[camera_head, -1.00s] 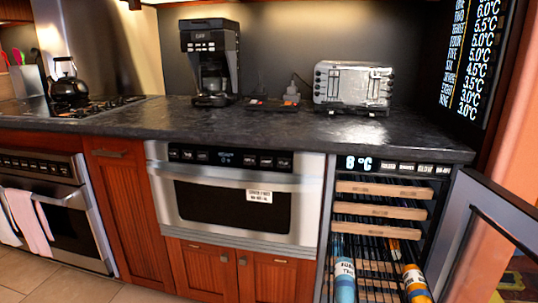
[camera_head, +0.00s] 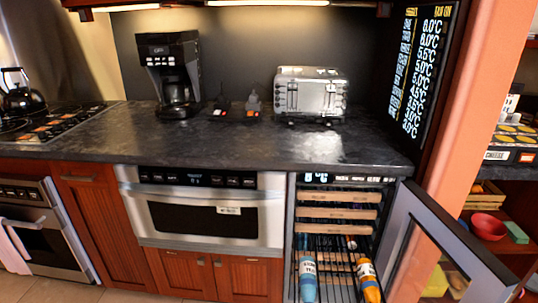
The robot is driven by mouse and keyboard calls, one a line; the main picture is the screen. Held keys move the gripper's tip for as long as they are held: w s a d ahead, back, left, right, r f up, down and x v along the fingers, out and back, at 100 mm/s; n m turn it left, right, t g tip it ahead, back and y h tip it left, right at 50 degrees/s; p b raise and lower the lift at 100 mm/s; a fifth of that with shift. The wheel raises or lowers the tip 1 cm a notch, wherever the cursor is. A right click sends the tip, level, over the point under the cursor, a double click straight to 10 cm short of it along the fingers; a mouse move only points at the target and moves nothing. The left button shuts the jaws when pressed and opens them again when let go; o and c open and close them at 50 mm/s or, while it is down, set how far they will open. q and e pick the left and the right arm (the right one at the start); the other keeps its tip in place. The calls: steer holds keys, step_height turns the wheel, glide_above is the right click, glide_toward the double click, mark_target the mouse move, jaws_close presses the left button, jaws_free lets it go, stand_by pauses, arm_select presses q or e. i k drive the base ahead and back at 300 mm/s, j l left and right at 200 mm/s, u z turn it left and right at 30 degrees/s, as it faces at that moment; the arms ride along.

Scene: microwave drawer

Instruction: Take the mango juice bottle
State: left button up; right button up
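An orange bottle with a white label (camera_head: 369,283) lies in the lower part of the open wine cooler (camera_head: 292,235), on the right side. Its label is too small to read, so I cannot tell for sure that it is the mango juice. A blue bottle (camera_head: 308,281) with a white label lies to its left, apart from it. The cooler's glass door (camera_head: 424,211) stands open to the right. Neither of my grippers is in view.
Wooden-fronted racks (camera_head: 338,197) fill the cooler's upper part. A microwave drawer (camera_head: 205,210) is shut to the left. A coffee maker (camera_head: 170,75) and a toaster (camera_head: 312,92) stand on the dark counter (camera_head: 120,140). Shelves with a red bowl (camera_head: 488,227) are at far right.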

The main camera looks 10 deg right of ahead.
mark_target(371, 290)
steer(key=k+l+z, duration=0.1)
steer(key=z, duration=0.8)
steer(key=i+u, duration=0.35)
steer(key=i+l+u, duration=0.1)
steer(key=u, duration=0.25)
steer(key=i+l+u, duration=0.2)
steer(key=i+u, duration=0.2)
